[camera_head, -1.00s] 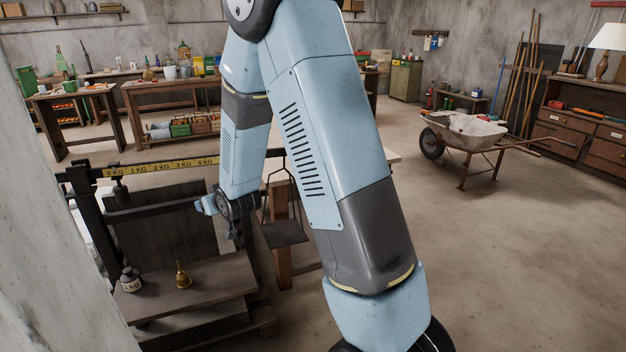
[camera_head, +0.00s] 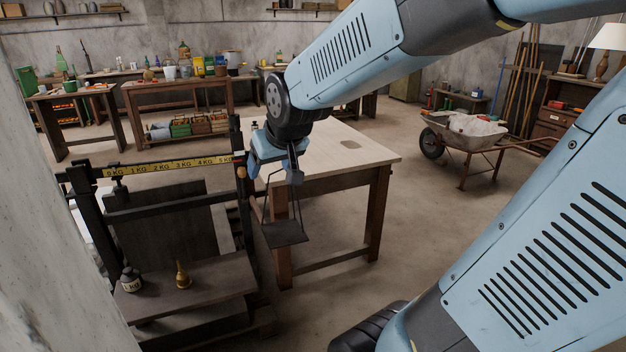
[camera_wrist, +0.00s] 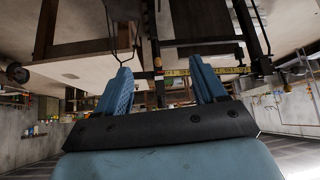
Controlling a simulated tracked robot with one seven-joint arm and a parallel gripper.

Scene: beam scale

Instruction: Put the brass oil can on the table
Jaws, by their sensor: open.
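The brass oil can (camera_head: 181,275) stands upright on the dark wooden platform of the beam scale (camera_head: 205,285), at the lower left of the head view. I cannot make it out in the wrist view. The table (camera_head: 350,150) with the pale wooden top stands right of the scale. My gripper (camera_head: 272,168) is near the right end of the scale beam, by the table's left edge, well above and right of the can. In the wrist view its two blue fingers (camera_wrist: 163,75) are spread with nothing between them.
A weight (camera_head: 131,279) stands left of the can. The yellow-marked beam (camera_head: 170,167) crosses above the platform. A hanging pan (camera_head: 285,234) is below my gripper. The tabletop looks mostly clear, with one darker patch (camera_head: 351,145). A wheelbarrow (camera_head: 470,140) stands farther right.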

